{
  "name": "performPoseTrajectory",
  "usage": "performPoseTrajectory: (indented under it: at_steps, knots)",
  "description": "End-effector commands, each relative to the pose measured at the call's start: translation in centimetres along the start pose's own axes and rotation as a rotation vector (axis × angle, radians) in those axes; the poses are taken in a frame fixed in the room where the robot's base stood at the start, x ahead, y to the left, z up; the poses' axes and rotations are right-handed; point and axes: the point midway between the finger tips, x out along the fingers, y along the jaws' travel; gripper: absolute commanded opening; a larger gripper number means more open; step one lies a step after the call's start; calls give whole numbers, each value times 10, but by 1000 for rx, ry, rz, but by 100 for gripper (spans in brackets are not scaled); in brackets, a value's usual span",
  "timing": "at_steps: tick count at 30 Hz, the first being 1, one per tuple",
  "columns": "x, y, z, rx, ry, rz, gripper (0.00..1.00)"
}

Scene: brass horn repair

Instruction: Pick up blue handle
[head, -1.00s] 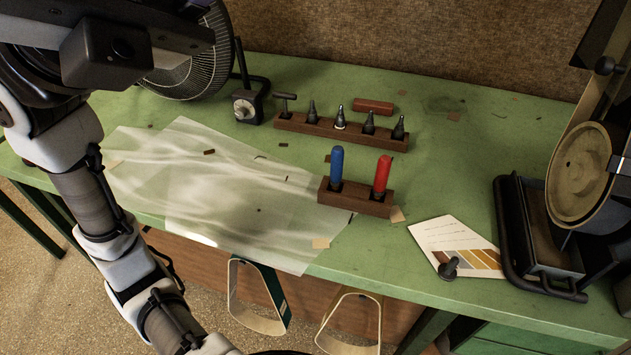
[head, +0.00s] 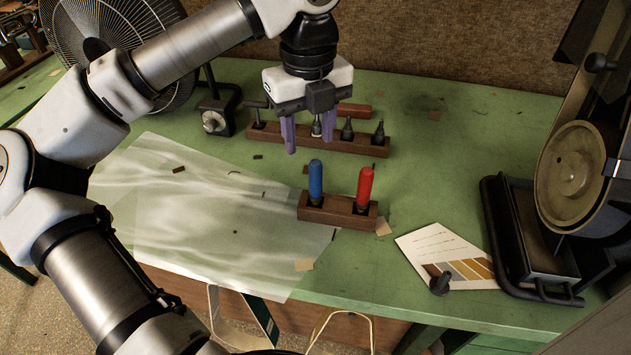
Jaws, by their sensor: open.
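The blue handle (head: 315,179) stands upright in the left end of a small wooden block (head: 338,213) on the green bench. A red handle (head: 365,186) stands upright in the same block, to its right. My gripper (head: 309,145) points down with its two purple fingers apart and nothing between them. In the picture it shows just above the blue handle, apart from it. It covers part of the long wooden rack behind.
A long wooden rack (head: 345,143) with several dark tips stands behind. A fan (head: 105,45) and a clamp-like tool (head: 213,120) are at the back left. Translucent sheets (head: 210,235) lie left of the block. A printed card (head: 450,257) and a wheeled machine (head: 572,178) are at right.

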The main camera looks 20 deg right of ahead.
Motion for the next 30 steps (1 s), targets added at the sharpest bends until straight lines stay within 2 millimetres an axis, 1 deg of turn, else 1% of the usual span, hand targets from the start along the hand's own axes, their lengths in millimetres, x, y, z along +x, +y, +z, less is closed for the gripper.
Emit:
performPoseTrajectory:
  at_steps: [1,3,6,9,14,16,20,24,27,30]
  knots:
    - [10,0,0,1,4,0,47]
    - [24,0,-1,3,4,-1,47]
    - [40,-1,-1,4,4,-3,47]
    - [50,-1,-1,4,2,-3,47]
    - [58,-2,-2,4,2,-3,47]
    - [65,-4,-4,5,5,-4,47]
    - [81,-9,-7,7,6,-5,47]
    - [100,-9,-6,5,5,-5,47]
    - [105,-9,-6,5,2,-4,47]
    - [107,-9,-6,5,1,-4,47]
